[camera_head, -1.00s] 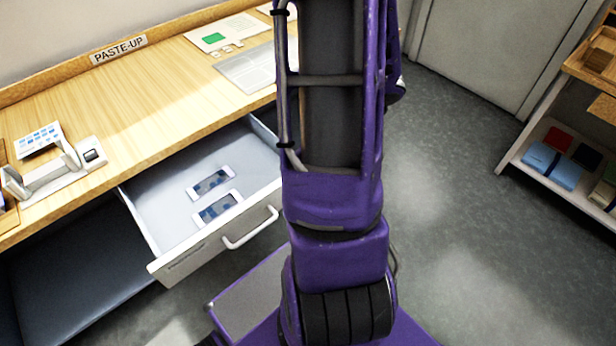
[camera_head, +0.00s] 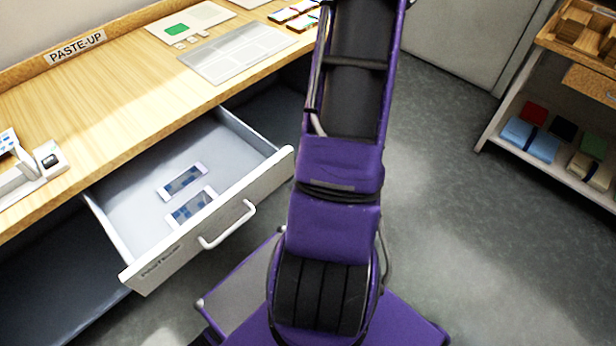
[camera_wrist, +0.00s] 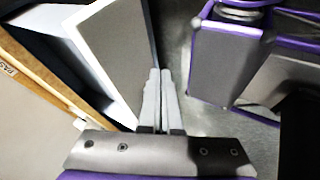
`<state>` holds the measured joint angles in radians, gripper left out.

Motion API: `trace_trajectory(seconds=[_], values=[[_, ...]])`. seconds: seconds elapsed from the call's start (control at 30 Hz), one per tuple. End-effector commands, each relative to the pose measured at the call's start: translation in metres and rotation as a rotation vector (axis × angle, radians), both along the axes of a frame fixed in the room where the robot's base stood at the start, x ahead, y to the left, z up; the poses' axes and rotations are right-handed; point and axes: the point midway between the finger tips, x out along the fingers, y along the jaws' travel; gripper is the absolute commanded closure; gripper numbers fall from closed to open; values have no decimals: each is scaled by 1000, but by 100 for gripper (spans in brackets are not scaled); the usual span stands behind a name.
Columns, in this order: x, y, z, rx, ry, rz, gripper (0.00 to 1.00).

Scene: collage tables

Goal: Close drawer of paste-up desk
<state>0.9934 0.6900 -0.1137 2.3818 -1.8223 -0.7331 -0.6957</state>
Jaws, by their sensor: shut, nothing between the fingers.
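The paste-up desk (camera_head: 130,113) has a wooden top and a "PASTE-UP" label on its back ledge. Its pale drawer (camera_head: 215,215) stands open, pulled well out, with a white bar handle (camera_head: 228,226) on the front. Two phone-like cards (camera_head: 183,180) lie in it. In the wrist view, my gripper (camera_wrist: 160,72) is shut and empty. Its fingertips are beside a pale, flat panel (camera_wrist: 120,45) that looks like part of the drawer. I cannot tell whether they touch. In the head view my gripper does not show.
A white device (camera_head: 35,175) sits on the desk's left, and printed sheets (camera_head: 235,52) lie toward the back. A shelf unit (camera_head: 520,145) with boxes stands at the right. Grey floor (camera_head: 450,220) is clear between it and my base.

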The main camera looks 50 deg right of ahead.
Motion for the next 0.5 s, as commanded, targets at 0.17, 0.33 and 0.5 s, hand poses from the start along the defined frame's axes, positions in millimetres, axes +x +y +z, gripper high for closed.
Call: trace_trajectory(seconds=[0.17,0.33,0.5], values=[[23,8,-17,-3,-3,4,100],[43,8,-17,-2,-1,2,100],[50,8,-17,-1,0,0,100]])
